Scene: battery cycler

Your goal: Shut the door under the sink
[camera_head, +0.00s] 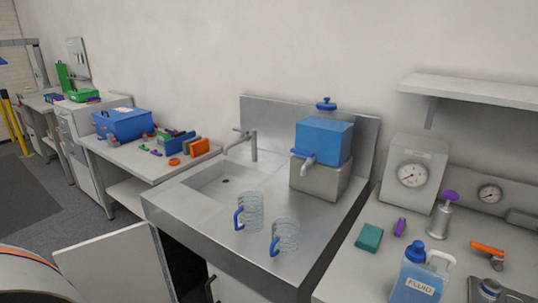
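A metal sink unit (202,217) stands in the middle, with a basin and a tap. Under it, on the left, a white cabinet door (115,264) stands wide open, swung out to the left. The dark inside of the cabinet (180,262) shows beside it. The door's lower part runs out of the frame. To the right of the opening, a second white front (236,287) with a black handle (211,288) sits under the sink and looks closed. Neither of my grippers is in view.
Two clear mugs (249,213) with blue handles stand on the sink's front part. A blue drink dispenser (322,141) stands behind them. A bench with a fluid bottle (419,278) is at right. A bench with a blue box (122,123) is at left. Grey floor is free left of the door.

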